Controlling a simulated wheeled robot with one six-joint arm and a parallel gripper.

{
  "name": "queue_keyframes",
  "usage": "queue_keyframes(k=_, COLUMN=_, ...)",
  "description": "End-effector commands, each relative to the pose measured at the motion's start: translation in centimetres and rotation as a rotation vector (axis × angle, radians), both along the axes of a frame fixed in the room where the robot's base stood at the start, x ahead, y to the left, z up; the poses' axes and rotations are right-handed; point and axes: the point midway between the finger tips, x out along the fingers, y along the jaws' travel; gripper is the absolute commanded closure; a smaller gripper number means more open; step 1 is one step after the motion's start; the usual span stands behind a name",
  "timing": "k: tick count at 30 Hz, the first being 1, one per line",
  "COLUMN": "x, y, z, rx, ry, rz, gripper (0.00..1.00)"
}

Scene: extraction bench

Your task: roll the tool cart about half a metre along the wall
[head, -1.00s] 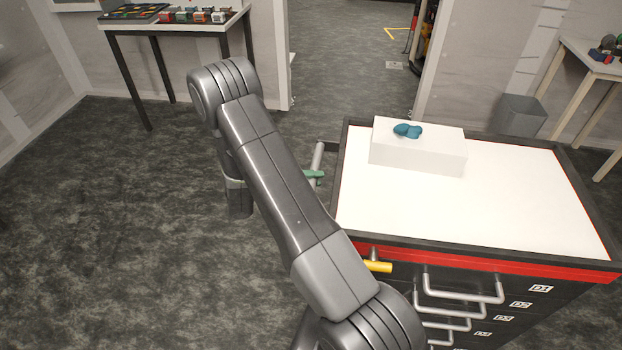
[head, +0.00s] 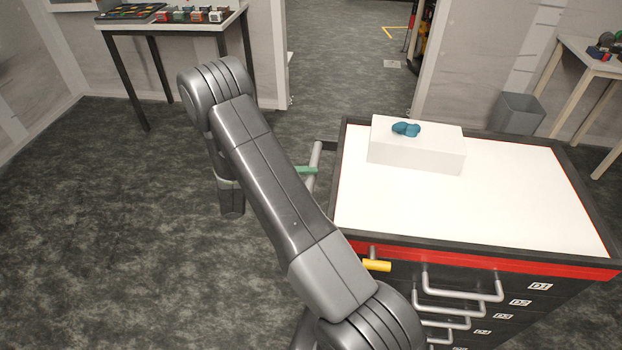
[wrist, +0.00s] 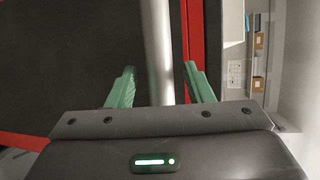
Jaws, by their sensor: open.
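The tool cart (head: 450,210) has a white top with a dark rim, a red band and a dark drawer front with several grey handles. A grey push handle (head: 317,158) sticks out from its left side. My gripper (wrist: 160,80) has green fingers, open, one on each side of the handle bar (wrist: 158,40) in the wrist view, with a gap visible on both sides. In the head view a green finger shows at the push handle, and my arm hides most of the gripper. A yellow grip (head: 377,265) sits at the cart's front left corner.
A white box (head: 415,155) with a blue object (head: 406,129) on it stands on the cart top. A grey bin (head: 517,113) and a table (head: 590,62) are at right. Another table (head: 170,27) stands back left. The floor (head: 90,220) left of the cart is clear.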

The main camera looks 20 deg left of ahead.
Motion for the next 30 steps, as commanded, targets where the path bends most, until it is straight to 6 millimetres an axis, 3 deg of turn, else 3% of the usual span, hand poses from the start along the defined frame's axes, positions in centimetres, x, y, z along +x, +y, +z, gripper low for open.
queue_keyframes(k=9, x=-4.1, y=5.9, z=1.0, rx=0.002, ry=0.0, rz=0.004, gripper=0.53)
queue_keyframes(k=15, x=-5.9, y=8.7, z=1.7, rx=0.0, ry=0.001, rz=0.002, gripper=0.53)
queue_keyframes(k=21, x=-6.7, y=9.8, z=2.1, rx=-0.001, ry=0.002, rz=-0.001, gripper=0.53)
queue_keyframes(k=30, x=-6.8, y=9.8, z=2.1, rx=-0.001, ry=0.002, rz=-0.002, gripper=0.53)
